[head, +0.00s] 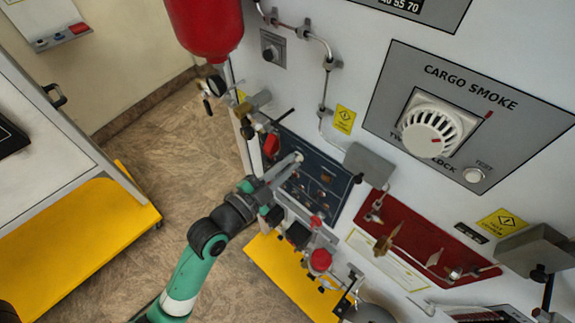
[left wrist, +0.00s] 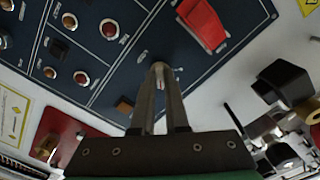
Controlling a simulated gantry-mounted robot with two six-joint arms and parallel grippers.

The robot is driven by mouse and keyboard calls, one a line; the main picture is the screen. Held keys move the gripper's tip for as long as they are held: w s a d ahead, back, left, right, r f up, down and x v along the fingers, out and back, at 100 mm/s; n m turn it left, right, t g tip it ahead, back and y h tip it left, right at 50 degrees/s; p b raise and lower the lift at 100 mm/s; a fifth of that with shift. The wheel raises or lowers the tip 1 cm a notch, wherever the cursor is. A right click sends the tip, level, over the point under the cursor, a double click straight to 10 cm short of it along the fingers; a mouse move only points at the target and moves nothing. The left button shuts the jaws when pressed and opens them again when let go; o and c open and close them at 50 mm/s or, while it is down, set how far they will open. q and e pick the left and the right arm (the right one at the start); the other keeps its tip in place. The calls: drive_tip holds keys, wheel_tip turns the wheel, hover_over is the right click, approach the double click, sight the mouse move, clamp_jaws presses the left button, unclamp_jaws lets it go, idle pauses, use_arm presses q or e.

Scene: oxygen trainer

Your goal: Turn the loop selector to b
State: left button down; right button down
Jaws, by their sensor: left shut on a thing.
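My left gripper (head: 296,160) reaches to the dark blue control panel (head: 332,208) on the white wall. In the left wrist view its fingertips (left wrist: 160,72) are close together on a small knob on the dark panel (left wrist: 108,52). The fingers hide most of this knob, so its pointer and the position letters around it cannot be read. I take it to be the loop selector, but its label is not legible. My right gripper does not show in either view.
A red switch guard (left wrist: 203,22) and several red round buttons (left wrist: 110,28) sit near the fingers. A white dial (head: 432,132) is on the Cargo Smoke panel (head: 535,115). A red cylinder (head: 207,25), pipes and a yellow-topped cart (head: 80,228) stand around.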

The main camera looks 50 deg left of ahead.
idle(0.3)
use_arm(q)
drive_tip(key=c, duration=0.9)
unclamp_jaws()
drive_tip(key=s, duration=0.7)
drive_tip(key=s+d, duration=0.1)
drive_tip(key=s, duration=0.3)
drive_tip(key=shift+s+d, duration=0.1)
drive_tip(key=shift+s, duration=0.2)
